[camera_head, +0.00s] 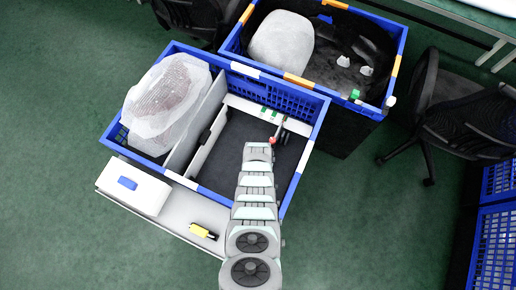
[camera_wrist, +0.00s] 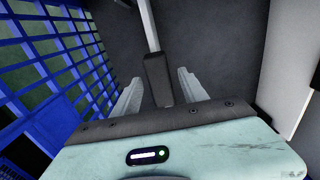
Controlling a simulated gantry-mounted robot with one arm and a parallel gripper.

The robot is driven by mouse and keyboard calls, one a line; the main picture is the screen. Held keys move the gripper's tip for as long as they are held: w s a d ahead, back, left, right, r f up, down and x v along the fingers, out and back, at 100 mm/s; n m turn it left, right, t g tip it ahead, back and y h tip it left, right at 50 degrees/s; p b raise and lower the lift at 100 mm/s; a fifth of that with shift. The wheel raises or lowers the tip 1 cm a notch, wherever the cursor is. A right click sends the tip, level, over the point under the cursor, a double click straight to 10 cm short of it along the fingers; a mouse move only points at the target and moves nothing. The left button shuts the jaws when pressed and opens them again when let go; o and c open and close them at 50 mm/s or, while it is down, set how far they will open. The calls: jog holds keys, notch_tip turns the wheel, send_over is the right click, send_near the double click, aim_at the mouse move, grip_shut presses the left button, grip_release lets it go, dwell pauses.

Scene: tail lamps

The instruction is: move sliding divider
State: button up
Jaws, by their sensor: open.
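In the head view, white upright divider panels stand across a blue crate (camera_head: 311,139). The larger panel (camera_head: 197,122) is beside the wrapped lamp (camera_head: 164,93), and a panel (camera_head: 214,141) with a small dark handle (camera_head: 205,137) is to its right. My gripper (camera_head: 281,132) is over the empty dark-floored compartment, to the right of the dividers and apart from them. In the wrist view its two pale fingers (camera_wrist: 159,90) are open. A dark block with a pale rod shows between them; I cannot tell whether it belongs to my gripper. A pale panel (camera_wrist: 285,60) is at the right.
The blue lattice crate wall (camera_wrist: 50,70) is close at left in the wrist view. A second blue crate (camera_head: 395,65) with a wrapped lamp (camera_head: 281,42) stands behind. A grey shelf (camera_head: 180,212) with a white box (camera_head: 135,190) and a yellow-black item (camera_head: 203,231) is in front.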

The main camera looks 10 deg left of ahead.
jog(key=shift+r, duration=0.1)
notch_tip(320, 180, up, 3)
jog(key=shift+r+p, duration=0.1)
jog(key=shift+p, duration=1)
notch_tip(320, 180, up, 8)
jog(key=p, duration=0.1)
jog(key=shift+f, duration=0.25)
